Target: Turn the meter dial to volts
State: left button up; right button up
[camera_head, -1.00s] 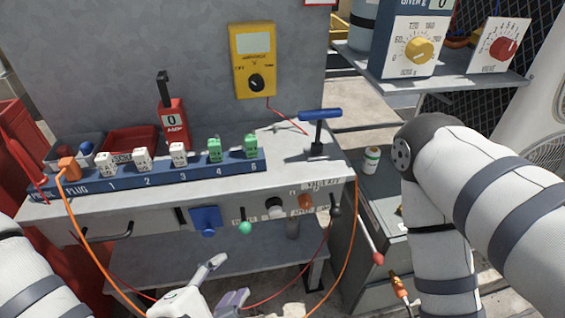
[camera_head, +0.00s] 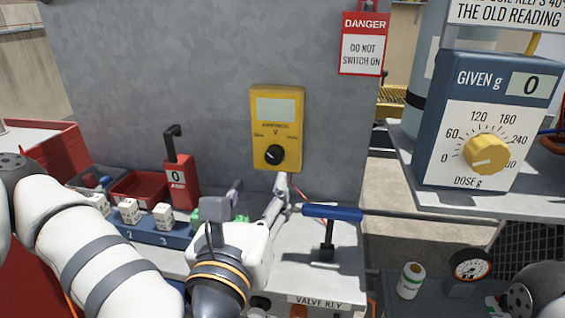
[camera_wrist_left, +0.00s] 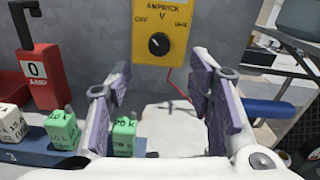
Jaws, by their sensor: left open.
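The yellow meter (camera_head: 276,104) hangs on the grey panel, with a blank pale screen. Its round black dial (camera_head: 274,155) sits below a V mark, with a label on each side. The dial also shows in the left wrist view (camera_wrist_left: 158,43); a small light mark is on it, but I cannot surely tell which label it points to. My left gripper (camera_head: 261,192) is open and empty, below and in front of the meter. In the left wrist view its two purple-padded fingers (camera_wrist_left: 163,88) stand apart, with the dial beyond them, untouched. My right gripper is not in view.
A blue T-handled key (camera_head: 332,213) stands on the bench just right of the gripper. A red box (camera_head: 180,180) and a plug strip (camera_head: 173,240) lie left. A shelf with a dose unit (camera_head: 487,125) juts out at right. A red lead hangs from the meter.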

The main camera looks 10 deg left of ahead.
aim_at(273, 158)
pick_arm(q)
jog(key=w, duration=0.9)
jog(key=shift+w+a+f, duration=0.1)
jog(key=shift+w+f, duration=0.05)
jog(key=shift+w, duration=0.7)
grip_shut()
